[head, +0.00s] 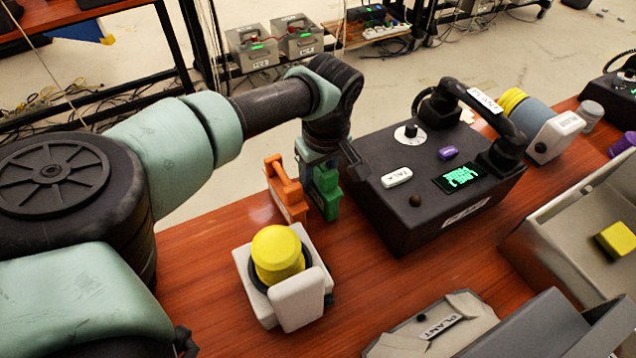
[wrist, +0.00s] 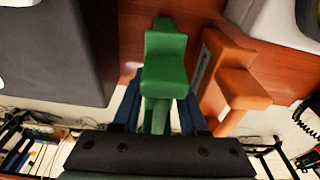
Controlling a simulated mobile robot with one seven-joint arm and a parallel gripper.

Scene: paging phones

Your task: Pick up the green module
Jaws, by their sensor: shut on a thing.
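The green module (head: 327,190) is upright at the back part of the wooden table, between the orange module and the black phone box. My gripper (head: 317,162) reaches it from above and is shut on its upper part. In the wrist view the green module (wrist: 166,65) sits between the two blue fingers of my gripper (wrist: 157,112). I cannot tell whether its base touches the table.
The orange module (head: 286,188) stands just left of the green one. The black phone box (head: 432,178) is close on the right. A white holder with a yellow knob (head: 277,252) stands in front. A grey tray (head: 540,240) is at right.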

